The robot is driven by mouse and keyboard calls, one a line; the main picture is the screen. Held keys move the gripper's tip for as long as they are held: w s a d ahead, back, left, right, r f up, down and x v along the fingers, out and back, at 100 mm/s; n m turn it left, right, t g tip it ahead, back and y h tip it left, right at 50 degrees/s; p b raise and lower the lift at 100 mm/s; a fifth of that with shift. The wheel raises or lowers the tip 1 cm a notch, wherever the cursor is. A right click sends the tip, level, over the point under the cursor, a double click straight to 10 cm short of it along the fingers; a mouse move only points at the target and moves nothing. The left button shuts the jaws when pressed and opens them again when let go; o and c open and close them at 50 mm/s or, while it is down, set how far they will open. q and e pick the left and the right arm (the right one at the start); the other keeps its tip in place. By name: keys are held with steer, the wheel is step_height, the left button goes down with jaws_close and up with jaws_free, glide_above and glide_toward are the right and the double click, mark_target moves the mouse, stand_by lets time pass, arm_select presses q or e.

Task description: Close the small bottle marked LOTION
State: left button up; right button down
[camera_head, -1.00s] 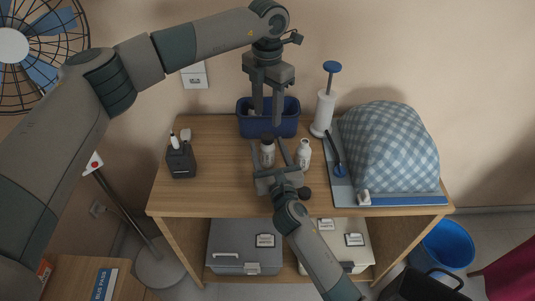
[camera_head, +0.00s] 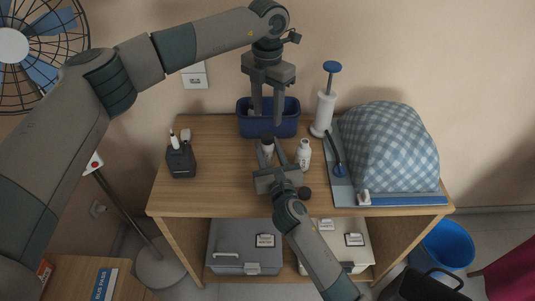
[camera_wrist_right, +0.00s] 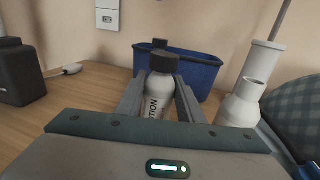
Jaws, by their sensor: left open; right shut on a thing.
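The small white bottle marked with letters ending in TION (camera_wrist_right: 155,105) stands upright between the fingers of my right gripper (camera_wrist_right: 160,100). It has a dark cap (camera_wrist_right: 164,63). A second dark piece (camera_wrist_right: 160,44) shows just above and behind the cap; I cannot tell whether it is a raised lid. In the head view the bottle (camera_head: 267,149) is partly covered by my right gripper (camera_head: 277,158), which is shut on it. My left gripper (camera_head: 266,120) is open and empty, pointing down above the bottle's far side, in front of the blue tub.
The blue tub (camera_head: 284,128) stands behind the bottle. A second white bottle (camera_head: 304,153) with an open-looking neck is close on the right. A white pump (camera_head: 324,108) and checkered covered mound (camera_head: 390,145) stand further right. A dark holder (camera_head: 181,160) is left; the table between is clear.

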mark_target(268, 136)
arm_select(q)
steer(key=n, duration=1)
steer(key=shift+n, duration=0.3)
steer(key=n, duration=1.1)
steer(key=shift+f, duration=4)
steer(key=shift+c, duration=0.3)
steer(key=c, duration=1)
jaws_close()
